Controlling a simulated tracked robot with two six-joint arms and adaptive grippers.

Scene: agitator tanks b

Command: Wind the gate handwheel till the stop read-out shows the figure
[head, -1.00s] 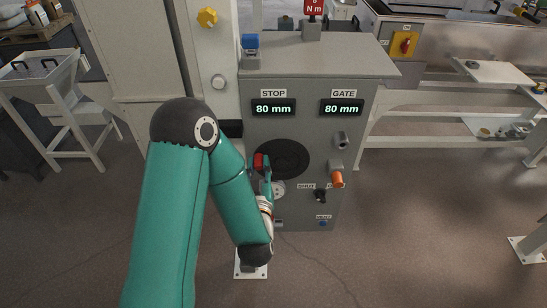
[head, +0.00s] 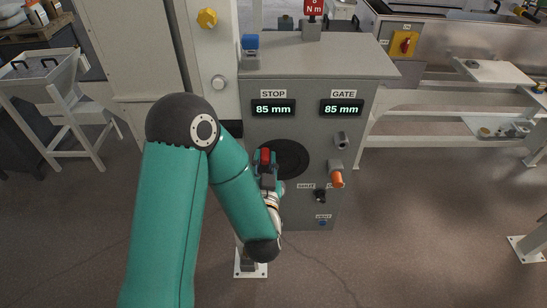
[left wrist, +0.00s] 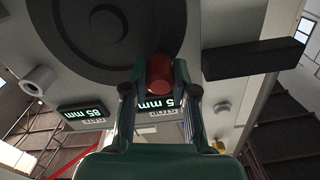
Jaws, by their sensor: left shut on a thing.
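The black gate handwheel (head: 291,159) is on the front of the grey cabinet; it also fills the top of the left wrist view (left wrist: 100,35). Its red knob (left wrist: 160,72) sits between the fingers of my left gripper (left wrist: 160,85), which is shut on it. In the head view my left gripper (head: 266,165) covers the wheel's left part. The stop read-out (head: 273,108) shows 85 mm. The gate read-out (head: 341,108) also shows 85 mm. My right gripper is not in view.
An orange knob (head: 337,180) and a small dark switch (head: 320,196) stand out right of the wheel. A blue-topped block (head: 250,45) and a red N m sign (head: 313,7) are on top of the cabinet.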

